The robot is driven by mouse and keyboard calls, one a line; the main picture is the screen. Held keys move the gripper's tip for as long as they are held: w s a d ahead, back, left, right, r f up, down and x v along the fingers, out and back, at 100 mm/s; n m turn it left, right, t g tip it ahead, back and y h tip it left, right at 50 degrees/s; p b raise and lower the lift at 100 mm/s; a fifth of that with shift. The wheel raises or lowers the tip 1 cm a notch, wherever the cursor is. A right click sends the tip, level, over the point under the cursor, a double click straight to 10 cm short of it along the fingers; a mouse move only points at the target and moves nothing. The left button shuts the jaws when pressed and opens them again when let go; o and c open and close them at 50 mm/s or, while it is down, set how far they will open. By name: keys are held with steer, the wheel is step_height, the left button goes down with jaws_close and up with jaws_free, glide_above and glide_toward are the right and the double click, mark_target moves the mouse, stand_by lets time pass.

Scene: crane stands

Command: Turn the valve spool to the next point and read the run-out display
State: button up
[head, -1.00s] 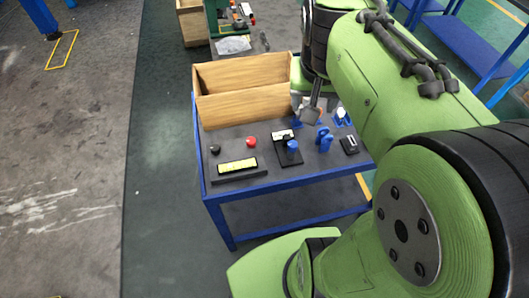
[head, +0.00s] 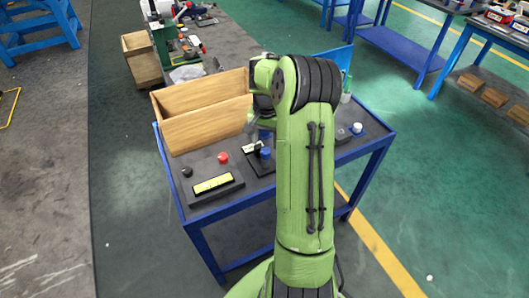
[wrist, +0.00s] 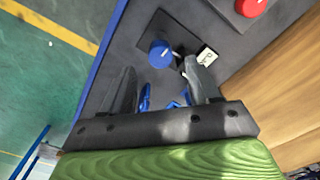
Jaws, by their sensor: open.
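A yellow display (head: 212,184) sits in a dark box at the bench's near left; its text is too small to read. A blue round knob (head: 265,153) stands on a black plate beside a small white readout (head: 250,148). The wrist view shows the knob (wrist: 160,53) and the readout (wrist: 206,56) just beyond my fingertips. My gripper (wrist: 160,68) is open, its fingers apart over the bench. Two blue pieces (wrist: 145,97) show low between the fingers, partly hidden. I cannot make out the valve spool clearly; my arm covers part of the bench in the head view.
An open wooden box (head: 205,120) fills the bench's left rear. A red button (head: 223,158) and a black button (head: 187,172) are by the display. A white-topped blue knob (head: 357,128) is at the right. Another cluttered bench (head: 215,40) stands behind.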

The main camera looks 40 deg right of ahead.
mark_target(265, 150)
step_height(265, 150, down, 5)
steer(key=shift+r+b, duration=0.1)
steer(key=shift+b, duration=0.35)
steer(key=c, duration=1)
